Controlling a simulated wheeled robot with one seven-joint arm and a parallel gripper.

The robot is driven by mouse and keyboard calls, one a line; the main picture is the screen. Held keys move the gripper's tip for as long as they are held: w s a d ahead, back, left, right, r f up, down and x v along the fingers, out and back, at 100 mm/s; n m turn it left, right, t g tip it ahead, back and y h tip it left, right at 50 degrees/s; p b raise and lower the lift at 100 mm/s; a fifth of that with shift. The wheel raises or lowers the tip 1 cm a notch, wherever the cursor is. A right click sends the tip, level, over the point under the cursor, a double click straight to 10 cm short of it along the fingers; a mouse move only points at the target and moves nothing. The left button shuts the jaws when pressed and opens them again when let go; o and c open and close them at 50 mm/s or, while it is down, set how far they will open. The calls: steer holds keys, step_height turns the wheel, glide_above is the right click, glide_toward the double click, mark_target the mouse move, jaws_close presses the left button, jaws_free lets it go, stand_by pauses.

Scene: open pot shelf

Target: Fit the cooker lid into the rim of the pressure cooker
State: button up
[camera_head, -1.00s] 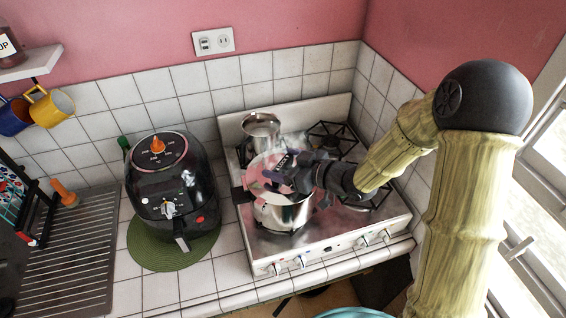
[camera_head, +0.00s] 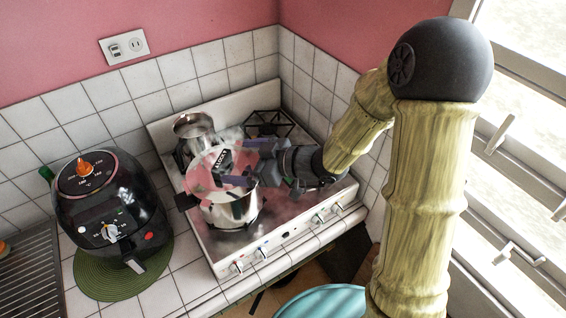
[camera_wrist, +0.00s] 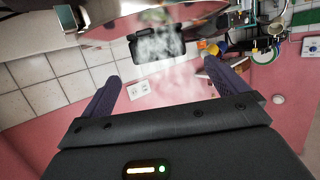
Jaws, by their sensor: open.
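The steel pressure cooker (camera_head: 232,212) stands on the front left of the stove, its dark side handle to the left. The shiny cooker lid (camera_head: 203,172), reflecting pink, is at the cooker's mouth and looks tilted. I cannot tell whether its edge sits inside the rim. The lid's black handle (camera_head: 223,160) faces up; a black handle (camera_wrist: 157,48) also shows beyond my fingers in the wrist view. My gripper (camera_head: 246,166) is open, just right of the handle. Its two purple fingers (camera_wrist: 168,92) are spread, with nothing between them. Steam blurs the area.
A steel pot (camera_head: 194,128) stands on the burner behind. A black air fryer (camera_head: 108,212) on a green mat (camera_head: 90,282) stands left of the stove (camera_head: 285,240). Tiled walls close off the back and right. A turquoise rounded thing (camera_head: 322,303) is below the front edge.

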steer(key=b+v, duration=0.1)
steer(key=v, duration=1)
steer(key=w+d+f+m+t+h, duration=0.45)
steer(key=d+m+h, duration=0.35)
steer(key=d+h, duration=0.3)
steer(key=s+d+f+m+g+h, duration=0.1)
steer(key=s+f+m+g, duration=0.1)
steer(key=s, duration=0.3)
steer(key=s+d+f+m+g+h+b, duration=0.1)
steer(key=s+f+m+g, duration=0.2)
steer(key=s+m+g, duration=0.1)
steer(key=s+g, duration=0.1)
steer(key=s, duration=0.1)
steer(key=shift+s+h, duration=0.25)
steer(key=shift+h, duration=0.15)
